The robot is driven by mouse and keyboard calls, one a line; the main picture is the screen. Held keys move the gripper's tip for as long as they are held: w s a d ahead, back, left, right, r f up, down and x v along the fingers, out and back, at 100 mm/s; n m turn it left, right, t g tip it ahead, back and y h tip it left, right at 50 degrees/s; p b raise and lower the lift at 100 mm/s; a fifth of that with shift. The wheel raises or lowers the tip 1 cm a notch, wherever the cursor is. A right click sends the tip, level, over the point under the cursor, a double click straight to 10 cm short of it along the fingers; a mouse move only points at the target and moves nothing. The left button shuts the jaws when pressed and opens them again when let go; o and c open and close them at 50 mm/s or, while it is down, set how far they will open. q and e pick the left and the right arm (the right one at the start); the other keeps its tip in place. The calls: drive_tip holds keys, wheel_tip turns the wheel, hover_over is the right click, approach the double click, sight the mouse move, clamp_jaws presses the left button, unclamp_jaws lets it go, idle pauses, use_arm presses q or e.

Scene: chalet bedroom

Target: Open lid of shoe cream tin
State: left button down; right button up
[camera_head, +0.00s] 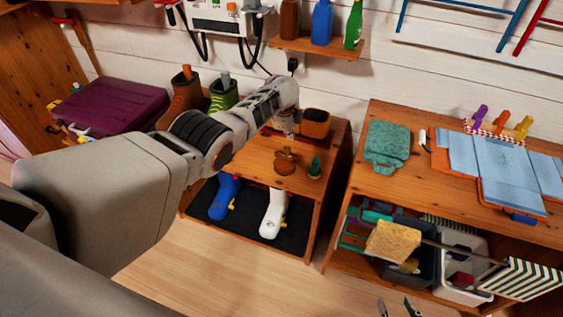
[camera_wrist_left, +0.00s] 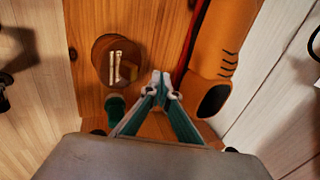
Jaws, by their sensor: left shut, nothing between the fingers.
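A round brown tin (camera_head: 286,165), which looks like the shoe cream tin, sits on the low wooden cabinet. The left wrist view shows its top (camera_wrist_left: 103,62) from above, with pale metallic parts across it. Its lid appears to be on, though the detail is small. My left gripper (camera_head: 284,136) is over the cabinet, behind the tin in the head view. In the wrist view its fingertips (camera_wrist_left: 161,82) meet, empty, to the right of the tin and apart from it. My right gripper (camera_head: 397,307) shows only as two separated fingertips at the bottom edge.
A small green item (camera_head: 314,168) stands close beside the tin. Boots (camera_head: 225,92) stand left. A second cabinet (camera_head: 375,188) is at right.

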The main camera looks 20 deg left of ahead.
drive_tip(key=shift+w+r, duration=0.2)
drive_tip(key=shift+w, duration=0.05)
idle(0.4)
drive_tip(key=shift+s+f, duration=0.15)
drive_tip(key=shift+f, duration=0.1)
